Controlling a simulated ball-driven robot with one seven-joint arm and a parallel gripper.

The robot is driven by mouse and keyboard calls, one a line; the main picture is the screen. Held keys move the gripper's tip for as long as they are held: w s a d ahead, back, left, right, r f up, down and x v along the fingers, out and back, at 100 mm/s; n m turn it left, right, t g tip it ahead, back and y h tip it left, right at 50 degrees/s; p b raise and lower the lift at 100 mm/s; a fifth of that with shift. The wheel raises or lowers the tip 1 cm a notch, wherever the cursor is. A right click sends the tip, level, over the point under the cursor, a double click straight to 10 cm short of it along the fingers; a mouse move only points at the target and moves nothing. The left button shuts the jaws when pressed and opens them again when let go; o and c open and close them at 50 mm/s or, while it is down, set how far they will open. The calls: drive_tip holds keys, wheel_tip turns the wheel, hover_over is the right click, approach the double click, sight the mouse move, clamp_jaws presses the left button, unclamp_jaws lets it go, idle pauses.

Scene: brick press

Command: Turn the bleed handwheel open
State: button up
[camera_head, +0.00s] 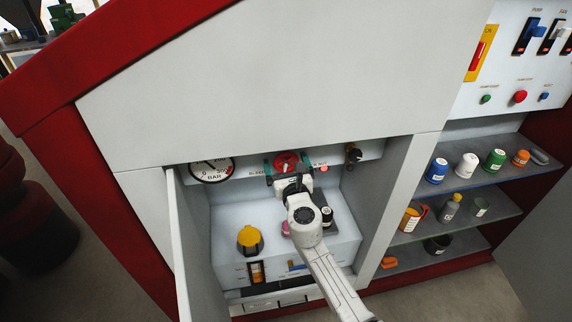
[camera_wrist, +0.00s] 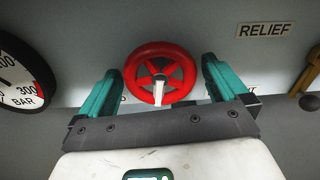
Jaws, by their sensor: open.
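The bleed handwheel (camera_wrist: 161,66) is red with spokes and a pale mark, and sits on the panel inside the open cabinet. It also shows in the head view (camera_head: 287,160), partly hidden by my gripper. My gripper (camera_wrist: 160,84) is open, with one teal finger on each side of the wheel. There is a gap between each finger and the rim in the wrist view. Whether the fingertips reach as deep as the wheel is hard to tell. My gripper (camera_head: 288,168) and arm reach into the cabinet in the head view.
A pressure gauge (camera_head: 212,170) is left of the wheel. A brass and black relief knob (camera_head: 353,154) is to its right. A yellow-topped knob (camera_head: 250,239) stands on the box below. The open cabinet door (camera_head: 180,245) is on the left. Shelves (camera_head: 465,178) with several small containers are on the right.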

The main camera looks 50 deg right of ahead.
drive_tip(key=shift+s, duration=0.1)
drive_tip(key=v, duration=1)
drive_tip(key=shift+s+a, duration=0.25)
drive_tip(key=shift+a, duration=0.05)
drive_tip(key=s+d+f+m+g, duration=0.2)
drive_tip(key=s+f+m+g, duration=0.15)
drive_tip(key=s+m, duration=0.5)
drive_tip(key=s+d+f+m+g, duration=0.2)
drive_tip(key=s+m+g, duration=0.3)
drive_tip(key=m, duration=0.7)
drive_tip(key=s+a+f+m+g+y, duration=0.2)
drive_tip(key=s+a+f+m+y, duration=0.2)
drive_tip(key=s+a+m+y, duration=0.1)
drive_tip(key=s+a+f+m+g+y, duration=0.3)
drive_tip(key=s+a, duration=0.4)
drive_tip(key=a, duration=0.3)
drive_tip(key=shift+s+a+f+m+y, duration=0.3)
drive_tip(key=shift+f+m+y, duration=0.3)
drive_tip(key=shift+m+y, duration=0.45)
